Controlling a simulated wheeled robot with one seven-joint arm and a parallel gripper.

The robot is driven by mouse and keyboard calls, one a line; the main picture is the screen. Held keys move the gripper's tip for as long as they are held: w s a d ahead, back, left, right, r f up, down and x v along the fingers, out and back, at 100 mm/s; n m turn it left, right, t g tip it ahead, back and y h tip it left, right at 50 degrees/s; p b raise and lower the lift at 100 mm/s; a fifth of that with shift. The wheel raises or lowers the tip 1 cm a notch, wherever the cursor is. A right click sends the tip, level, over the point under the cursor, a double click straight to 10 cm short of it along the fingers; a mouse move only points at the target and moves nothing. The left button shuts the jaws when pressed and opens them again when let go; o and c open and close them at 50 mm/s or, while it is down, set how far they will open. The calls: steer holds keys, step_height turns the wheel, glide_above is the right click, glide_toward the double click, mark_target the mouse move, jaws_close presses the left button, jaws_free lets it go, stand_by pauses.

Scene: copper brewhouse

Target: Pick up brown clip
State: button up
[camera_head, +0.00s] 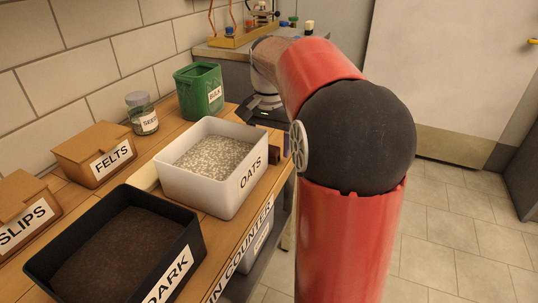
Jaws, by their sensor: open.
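I cannot pick out a brown clip for certain. A small brown block-like thing (269,139) lies by the counter's front edge, just right of the white OATS tub, partly cut off by my arm; it is too small to identify. My red arm with its dark joint fills the middle right and reaches toward the back of the counter.
The wooden counter (163,173) holds the OATS tub (174,191), a black DARK tub (190,236), FELTS (80,148) and SLIPS (18,187) boxes, a SEEDS jar (139,103) and a green BULK bin (208,78). The tiled floor (460,225) at right is clear.

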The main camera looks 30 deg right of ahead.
steer(key=shift+f, duration=0.25)
steer(key=c, duration=1.1)
steer(key=shift+o, duration=0.2)
steer(key=shift+r, duration=0.1)
